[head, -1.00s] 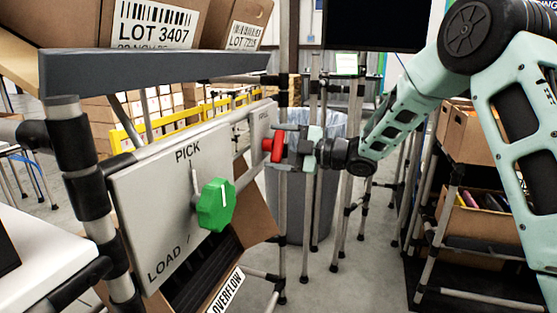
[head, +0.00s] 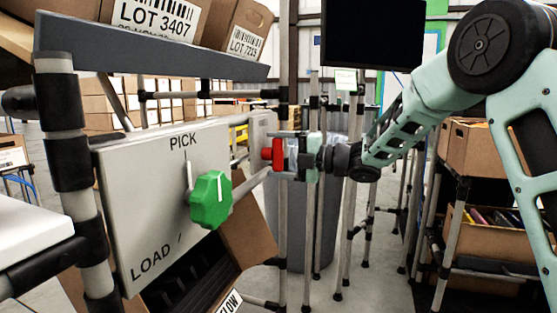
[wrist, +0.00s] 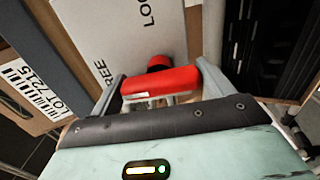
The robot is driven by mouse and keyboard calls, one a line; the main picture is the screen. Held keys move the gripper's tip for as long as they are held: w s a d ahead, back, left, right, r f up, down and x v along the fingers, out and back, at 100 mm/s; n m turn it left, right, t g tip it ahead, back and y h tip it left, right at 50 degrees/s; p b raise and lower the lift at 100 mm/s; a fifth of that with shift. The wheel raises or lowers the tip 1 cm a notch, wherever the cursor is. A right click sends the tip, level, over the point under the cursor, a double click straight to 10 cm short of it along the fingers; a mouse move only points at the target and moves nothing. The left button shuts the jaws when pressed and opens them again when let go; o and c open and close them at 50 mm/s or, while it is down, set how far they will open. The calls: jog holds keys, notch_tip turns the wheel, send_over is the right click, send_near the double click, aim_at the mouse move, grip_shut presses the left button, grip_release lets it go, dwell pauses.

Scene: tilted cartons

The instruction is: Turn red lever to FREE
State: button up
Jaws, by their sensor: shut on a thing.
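The red lever (head: 279,153) sticks out from a small grey panel (head: 258,132) beyond the large one in the head view. In the wrist view the lever (wrist: 160,82) lies crosswise between my fingers, with a dark round hub behind it. The lever's panel (wrist: 110,35) there shows part of the word FREE at the left and letters starting LO at the top. My gripper (wrist: 162,74) is shut on the lever, one finger at each end of the red bar. My gripper (head: 290,148) comes at it from the right in the head view. The lever's exact pointing direction is unclear.
A green knob (head: 211,200) sits on the nearer panel (head: 130,190) marked PICK and LOAD. Cartons (head: 160,22) stand on a tilted shelf (head: 140,52) above. A grey bin (head: 310,235) and metal posts stand behind my gripper. A rack with cartons (head: 480,245) is at the right.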

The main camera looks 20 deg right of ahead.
jog(key=shift+f, duration=0.1)
jog(key=o, duration=0.9)
jog(key=shift+o, duration=0.2)
jog(key=p+v, duration=0.3)
jog(key=v, duration=1.4)
jog(key=shift+s+d+p, duration=0.15)
jog(key=shift+d+p, duration=0.05)
jog(key=shift+p, duration=0.1)
